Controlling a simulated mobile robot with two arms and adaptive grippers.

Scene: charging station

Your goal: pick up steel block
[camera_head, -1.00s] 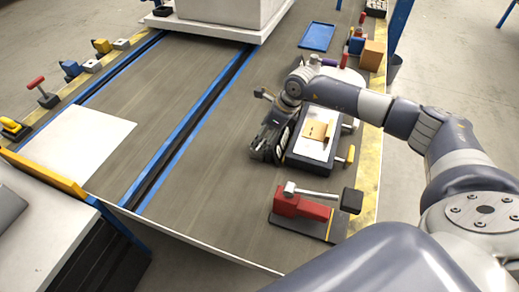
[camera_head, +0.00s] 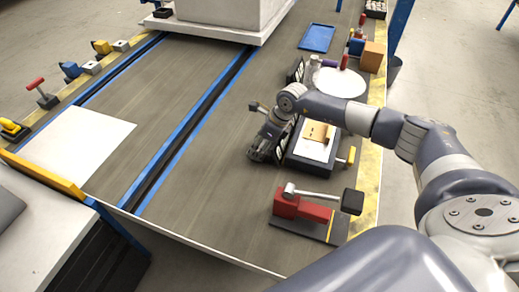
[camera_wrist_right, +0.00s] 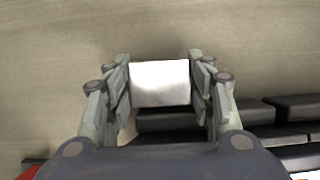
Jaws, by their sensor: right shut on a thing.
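The steel block (camera_wrist_right: 160,83) shows as a bright, pale block between the fingers in the right wrist view. My right gripper (camera_wrist_right: 160,88) has its fingers on both sides of it and is shut on it. In the head view my right gripper (camera_head: 262,148) is low over the grey table, just left of a black fixture; the block cannot be made out there. My left gripper is not in view.
The black fixture (camera_head: 297,160) with a tan piece (camera_head: 317,132) on top stands close to my gripper's right. A red toggle clamp (camera_head: 300,205) is nearer. A white round plate (camera_head: 345,82) lies behind. The table to the left is clear up to the blue rail (camera_head: 195,130).

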